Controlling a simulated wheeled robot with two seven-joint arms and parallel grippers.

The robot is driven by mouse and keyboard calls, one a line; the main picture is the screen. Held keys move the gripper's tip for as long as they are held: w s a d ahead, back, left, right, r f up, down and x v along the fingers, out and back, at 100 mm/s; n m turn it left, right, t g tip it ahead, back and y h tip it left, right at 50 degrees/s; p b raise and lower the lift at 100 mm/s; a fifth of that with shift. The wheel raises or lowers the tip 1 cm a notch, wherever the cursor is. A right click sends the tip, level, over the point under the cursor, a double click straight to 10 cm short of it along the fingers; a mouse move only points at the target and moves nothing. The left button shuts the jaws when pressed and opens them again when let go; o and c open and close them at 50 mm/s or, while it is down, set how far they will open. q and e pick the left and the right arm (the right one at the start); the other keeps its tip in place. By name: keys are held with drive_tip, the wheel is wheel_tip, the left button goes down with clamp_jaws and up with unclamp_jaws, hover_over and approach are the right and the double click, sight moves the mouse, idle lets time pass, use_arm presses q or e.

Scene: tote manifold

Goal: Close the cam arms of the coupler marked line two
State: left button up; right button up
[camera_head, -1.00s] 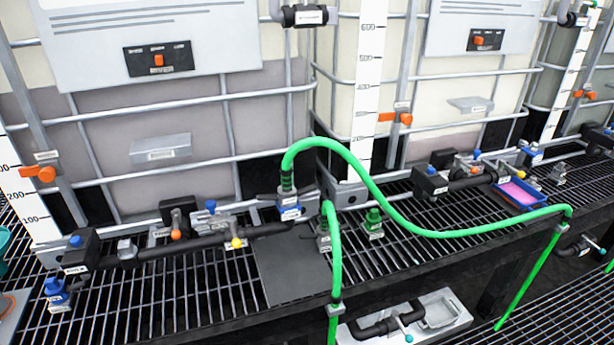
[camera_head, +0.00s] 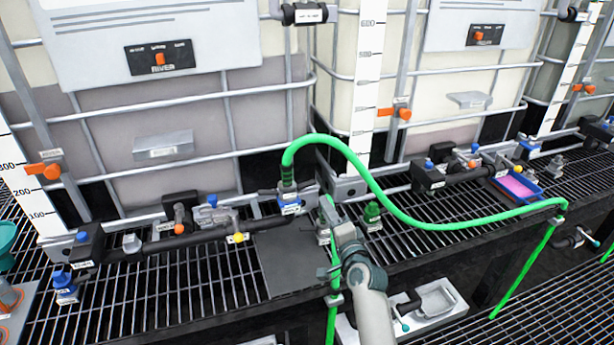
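A coupler (camera_head: 289,196) with a blue body and a small white label stands at the near edge of the left tank's outlet. The label is too small to read, so I cannot tell whether it says line two. The green hose (camera_head: 365,178) rises from its top. Its cam arms seem to stick out to the sides, but the right side is crowded by my gripper. My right gripper (camera_head: 328,202) reaches up from below, just right of this coupler, in front of a second green hose. Its fingers are too small and overlapped to show their opening or contact. My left gripper is not in view.
A green-capped fitting (camera_head: 372,216) stands close right of my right gripper. A black pipe with valves (camera_head: 195,242) runs left along the grating. A pink-filled blue tray (camera_head: 517,188) lies at right. A grey plate (camera_head: 290,262) lies below the coupler. A pale tray (camera_head: 440,300) sits lower down.

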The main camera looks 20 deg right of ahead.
sight(310, 181)
drive_tip(key=shift+w, duration=0.1)
